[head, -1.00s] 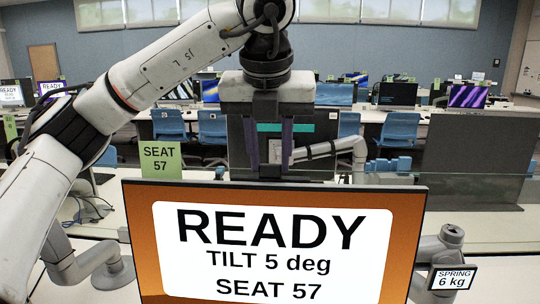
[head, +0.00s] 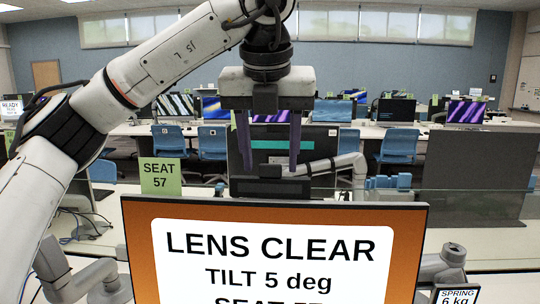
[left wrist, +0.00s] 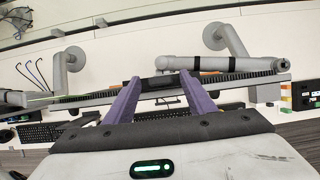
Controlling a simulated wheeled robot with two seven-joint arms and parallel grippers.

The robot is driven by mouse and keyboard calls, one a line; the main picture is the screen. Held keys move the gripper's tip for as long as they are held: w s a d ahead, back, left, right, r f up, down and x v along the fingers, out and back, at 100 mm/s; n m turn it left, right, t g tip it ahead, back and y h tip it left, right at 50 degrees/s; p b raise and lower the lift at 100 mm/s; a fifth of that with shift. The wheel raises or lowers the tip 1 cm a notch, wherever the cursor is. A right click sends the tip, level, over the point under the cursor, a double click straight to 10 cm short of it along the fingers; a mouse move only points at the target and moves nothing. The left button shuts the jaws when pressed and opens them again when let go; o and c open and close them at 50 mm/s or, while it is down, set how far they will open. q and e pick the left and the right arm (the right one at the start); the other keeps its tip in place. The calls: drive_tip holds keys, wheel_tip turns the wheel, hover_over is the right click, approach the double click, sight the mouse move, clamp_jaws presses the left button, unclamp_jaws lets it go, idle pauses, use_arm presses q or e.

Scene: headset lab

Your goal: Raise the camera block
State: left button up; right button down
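The near monitor (head: 137,245) has an orange screen reading "LENS CLEAR", "TILT 5 deg" and a partly cut-off seat line. A dark camera block (head: 270,188) stands above the middle of its top edge. It also shows in the left wrist view (left wrist: 160,83), on the monitor's edge between the fingertips. My left gripper (head: 269,168) is pointing down above the block, with its two purple fingers spread apart and nothing held. The finger tips look close to the block's ends; any contact is hard to tell. My right gripper is not in view.
A green "SEAT 57" card (head: 160,177) stands at the monitor's upper left. A "SPRING 6 kg" tag (head: 457,296) is at lower right by a grey support arm (head: 441,264). Another monitor (head: 325,140) stands behind. A dark divider panel (head: 475,172) is to the right.

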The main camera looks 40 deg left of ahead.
use_arm(q)
drive_tip(key=v, duration=1)
drive_tip(key=shift+r, duration=0.15)
idle(0.4)
